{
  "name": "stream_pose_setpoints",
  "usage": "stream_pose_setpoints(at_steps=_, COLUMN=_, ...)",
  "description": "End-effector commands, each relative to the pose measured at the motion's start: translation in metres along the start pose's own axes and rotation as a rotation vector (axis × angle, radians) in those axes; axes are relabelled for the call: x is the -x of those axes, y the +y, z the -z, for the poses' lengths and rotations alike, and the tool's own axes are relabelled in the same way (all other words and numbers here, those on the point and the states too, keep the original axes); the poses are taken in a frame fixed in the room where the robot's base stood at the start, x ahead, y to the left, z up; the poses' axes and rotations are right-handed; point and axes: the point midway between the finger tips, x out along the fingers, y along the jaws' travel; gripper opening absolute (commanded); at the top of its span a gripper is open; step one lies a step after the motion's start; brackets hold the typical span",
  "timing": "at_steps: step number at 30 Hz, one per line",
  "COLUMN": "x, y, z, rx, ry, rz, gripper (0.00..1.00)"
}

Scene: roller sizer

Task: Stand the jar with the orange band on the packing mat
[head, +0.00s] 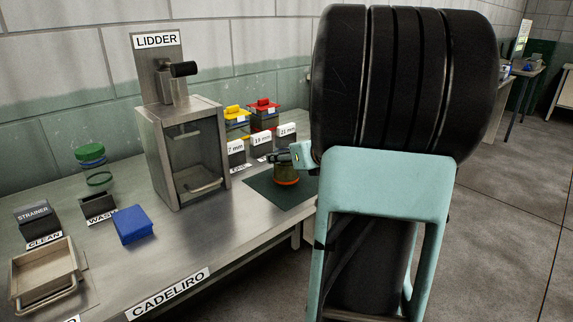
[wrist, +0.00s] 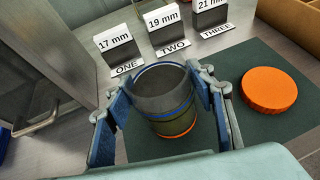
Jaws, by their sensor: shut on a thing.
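In the wrist view, my gripper (wrist: 166,98) is shut around a dark, open-topped glass jar (wrist: 165,105), one finger on each side. The jar has a blue ring near its top and an orange band (wrist: 177,134) low down. It looks upright over the dark green packing mat (wrist: 262,130); I cannot tell whether its base touches. In the head view, the jar (head: 287,170) is over the mat (head: 264,190), with my gripper (head: 300,155) at it and my arm covering the mat's right side.
An orange disc (wrist: 269,91) lies on the mat right of the jar. Size cards (wrist: 117,42) stand behind. The metal lidder (head: 185,150) is to the left. Yellow-lidded (head: 237,113) and red-lidded (head: 264,112) containers stand at the back.

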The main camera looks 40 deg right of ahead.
Motion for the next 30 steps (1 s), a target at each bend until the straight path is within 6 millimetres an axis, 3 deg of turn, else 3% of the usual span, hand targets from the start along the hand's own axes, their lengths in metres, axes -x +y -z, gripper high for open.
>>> stream_pose_setpoints(at_steps=2, x=-0.0039, y=0.0006, z=0.0088, rx=0.001, ry=-0.003, rz=0.001, gripper=0.15)
stream_pose_setpoints(at_steps=15, x=-0.0054, y=0.001, z=0.0123, rx=0.001, ry=-0.003, rz=0.001, gripper=0.15)
stream_pose_setpoints(at_steps=16, x=-0.0048, y=0.0009, z=0.0119, rx=0.001, ry=-0.001, rz=0.001, gripper=0.53)
stream_pose_setpoints(at_steps=18, x=-0.0047, y=0.001, z=0.0117, rx=0.0, ry=-0.001, rz=0.001, gripper=0.61)
stream_pose_setpoints(at_steps=20, x=-0.0047, y=0.001, z=0.0117, rx=0.0, ry=-0.001, rz=0.001, gripper=0.68)
stream_pose_setpoints(at_steps=30, x=-0.0035, y=0.001, z=0.009, rx=0.0, ry=-0.001, rz=0.001, gripper=0.68)
